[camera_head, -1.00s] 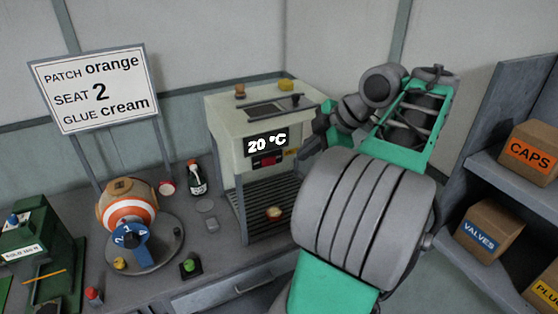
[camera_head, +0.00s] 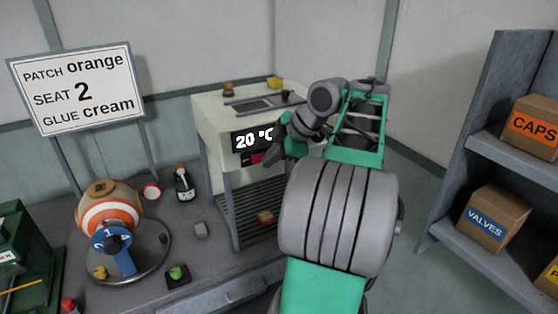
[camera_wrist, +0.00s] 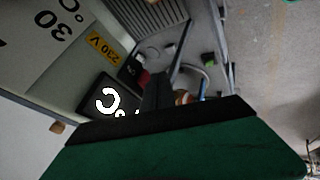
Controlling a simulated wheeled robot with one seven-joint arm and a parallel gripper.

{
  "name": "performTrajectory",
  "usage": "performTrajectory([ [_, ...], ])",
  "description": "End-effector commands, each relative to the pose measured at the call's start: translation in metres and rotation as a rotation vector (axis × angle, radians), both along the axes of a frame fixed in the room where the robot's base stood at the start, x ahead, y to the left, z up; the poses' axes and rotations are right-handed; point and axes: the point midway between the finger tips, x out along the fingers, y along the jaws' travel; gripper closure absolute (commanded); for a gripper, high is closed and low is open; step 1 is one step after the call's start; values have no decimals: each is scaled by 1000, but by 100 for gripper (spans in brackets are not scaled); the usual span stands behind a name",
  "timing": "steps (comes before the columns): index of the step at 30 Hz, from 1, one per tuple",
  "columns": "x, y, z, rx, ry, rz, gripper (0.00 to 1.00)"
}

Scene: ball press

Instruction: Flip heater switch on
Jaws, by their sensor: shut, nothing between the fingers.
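The heater is a cream box (camera_head: 212,122) on the bench, with a dark display reading 20 °C (camera_head: 246,141). Its red switch (camera_head: 257,158) sits on a dark plate below the display; it also shows in the wrist view (camera_wrist: 143,77), partly covered by my finger. My gripper (camera_head: 284,143) is at the heater's front, just right of the switch, and covers the display's right end in the head view. In the wrist view my gripper (camera_wrist: 162,92) is shut and empty, close to the switch. I cannot tell if it touches it.
A yellow 230 V label (camera_wrist: 103,47) is beside the switch. Left of the heater are a dark bottle (camera_head: 184,184), a striped ball (camera_head: 108,212) on a round stand and a green button (camera_head: 177,273). Shelves with boxes (camera_head: 493,218) stand at right.

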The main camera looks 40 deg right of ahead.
Motion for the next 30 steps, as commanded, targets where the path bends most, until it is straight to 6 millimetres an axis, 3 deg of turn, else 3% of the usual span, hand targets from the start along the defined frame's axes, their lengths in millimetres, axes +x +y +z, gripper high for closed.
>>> performTrajectory([
  [4, 10, -5, 2, -1, 0, 1, 100],
  [18, 19, -12, 1, 0, -1, 0, 100],
  [30, 19, -4, 0, -1, -6, -1, 100],
])
